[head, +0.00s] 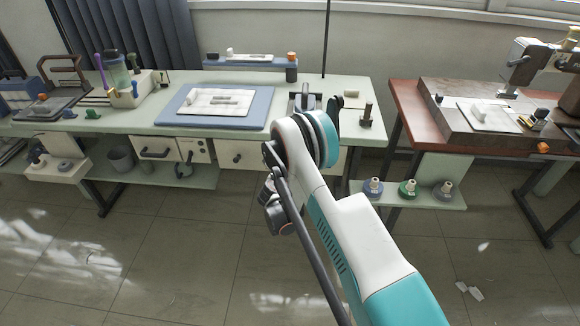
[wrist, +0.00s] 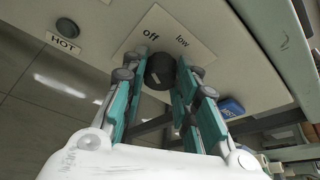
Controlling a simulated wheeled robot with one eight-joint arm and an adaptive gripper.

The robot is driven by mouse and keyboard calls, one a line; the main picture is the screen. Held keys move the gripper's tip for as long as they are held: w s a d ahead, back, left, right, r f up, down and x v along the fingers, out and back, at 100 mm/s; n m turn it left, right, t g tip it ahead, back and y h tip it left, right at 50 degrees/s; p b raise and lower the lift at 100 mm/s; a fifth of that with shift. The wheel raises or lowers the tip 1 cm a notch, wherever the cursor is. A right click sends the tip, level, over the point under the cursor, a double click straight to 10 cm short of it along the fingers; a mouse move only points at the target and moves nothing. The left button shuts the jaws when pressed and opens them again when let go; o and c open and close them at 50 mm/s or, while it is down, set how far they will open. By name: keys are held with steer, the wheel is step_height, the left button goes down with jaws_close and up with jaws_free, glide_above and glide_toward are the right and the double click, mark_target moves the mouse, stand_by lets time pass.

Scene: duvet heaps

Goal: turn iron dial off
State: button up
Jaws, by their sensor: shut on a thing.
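In the wrist view, the iron dial (wrist: 159,66) is a round black knob in front of a pale label plate (wrist: 165,33). The plate reads "off" at the upper left of the dial and "low" at the upper right. A small pale mark shows on the dial's face; which setting it points to, I cannot tell. My gripper (wrist: 160,74) is shut on the dial, with one teal-and-grey finger on each side. In the head view, my own white and teal arm reaches to the workbench front, and the gripper and dial are hidden behind it.
A "HOT" label (wrist: 63,43) and a second black knob (wrist: 67,27) are left of the dial. A pale workbench (head: 365,135) carries a blue mat (head: 172,118). A brown-topped table (head: 404,98) stands to the right. The floor in front is mostly open.

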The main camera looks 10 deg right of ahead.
steer(key=o, duration=1.1)
steer(key=shift+c, duration=0.2)
step_height(320, 180, up, 10)
